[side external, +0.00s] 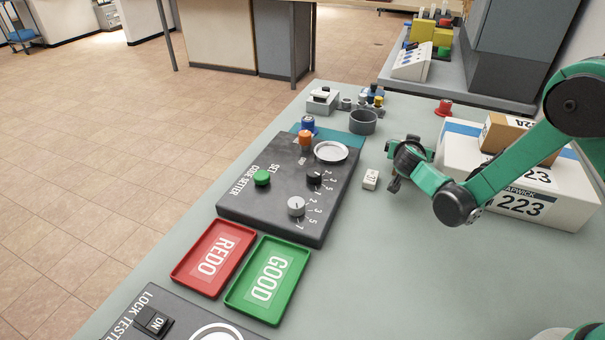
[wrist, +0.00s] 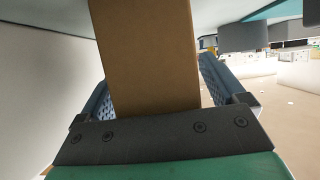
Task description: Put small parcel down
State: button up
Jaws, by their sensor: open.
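My gripper (side external: 394,182) is left of the parcel in the side view, by the white box's near left end. In the wrist view my gripper is open. A plain brown cardboard face (wrist: 148,55), which looks like the parcel, fills the space between the two blue ridged fingers. I cannot tell whether either finger touches it.
The white box (side external: 560,209) marked 223 carries the parcel. The code setter panel (side external: 272,215), red REDO tray (side external: 213,291) and green GOOD tray (side external: 237,300) are further left. Bare table shows in front.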

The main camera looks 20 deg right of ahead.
jog(key=v, duration=0.5)
jog(key=shift+s+a+r, duration=0.1)
jog(key=shift+s+r, duration=0.05)
jog(key=shift+r, duration=0.05)
jog(key=s+a+r+n+g+y, duration=0.1)
jog(key=s+a+r+n+y, duration=0.1)
jog(key=s+r+n+y, duration=0.2)
jog(key=s+a+r+n+y, duration=0.3)
jog(key=s+r+n+y, duration=0.1)
jog(key=s, duration=0.6)
jog(key=shift+s+r+n+g+y, duration=0.15)
jog(key=shift+r+n+g+y, duration=0.15)
jog(key=shift+r+g, duration=0.1)
jog(key=shift+o, duration=0.5)
jog(key=shift+s+a, duration=0.2)
jog(key=shift+s, duration=0.15)
